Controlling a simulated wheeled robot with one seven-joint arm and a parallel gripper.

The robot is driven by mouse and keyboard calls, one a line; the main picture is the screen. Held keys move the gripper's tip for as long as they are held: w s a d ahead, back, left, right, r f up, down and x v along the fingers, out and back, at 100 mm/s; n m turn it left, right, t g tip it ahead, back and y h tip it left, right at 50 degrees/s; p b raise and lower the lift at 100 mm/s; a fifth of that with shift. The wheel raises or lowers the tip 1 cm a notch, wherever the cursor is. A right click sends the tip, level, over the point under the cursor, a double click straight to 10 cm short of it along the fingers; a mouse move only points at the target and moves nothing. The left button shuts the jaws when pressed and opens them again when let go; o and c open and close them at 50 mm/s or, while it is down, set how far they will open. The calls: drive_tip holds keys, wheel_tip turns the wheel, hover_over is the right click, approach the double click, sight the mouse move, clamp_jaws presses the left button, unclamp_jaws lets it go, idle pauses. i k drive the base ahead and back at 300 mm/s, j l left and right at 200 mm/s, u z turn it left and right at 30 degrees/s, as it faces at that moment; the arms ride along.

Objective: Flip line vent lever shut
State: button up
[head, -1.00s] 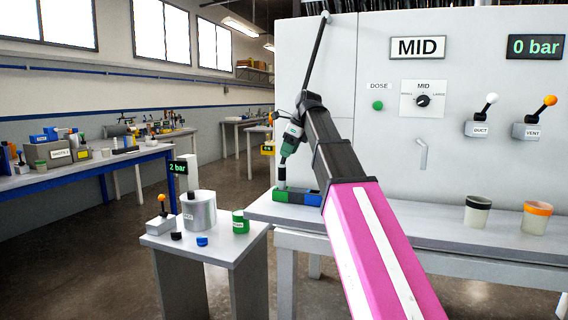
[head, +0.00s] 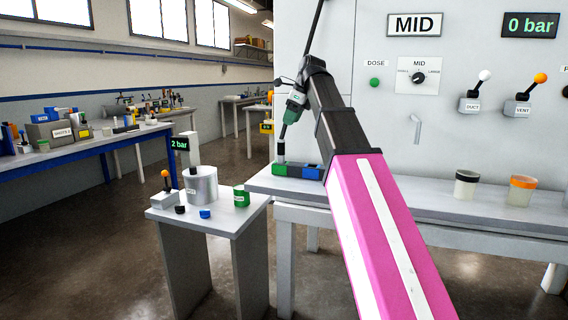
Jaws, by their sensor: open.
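A lever labelled VENT (head: 524,107) is on the grey panel at upper right; its orange knob leans up to the right. Another orange-knobbed lever (head: 166,184) stands nearly upright on a small box on the low side stand, beside a grey pot and a 2 bar display; I cannot read its label. My gripper (head: 285,130) is at the end of my arm, pointing down over the blue and green block on the bench. It is small in the picture, apart from both levers, and seems to hold nothing.
Two cups, one dark-rimmed (head: 466,187) and one orange-rimmed (head: 523,191), stand on the bench (head: 400,196). The side stand (head: 235,222) also holds a green jar (head: 242,198) and small caps. Open floor lies behind it.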

sight(540, 78)
drive_tip(key=k, duration=0.85)
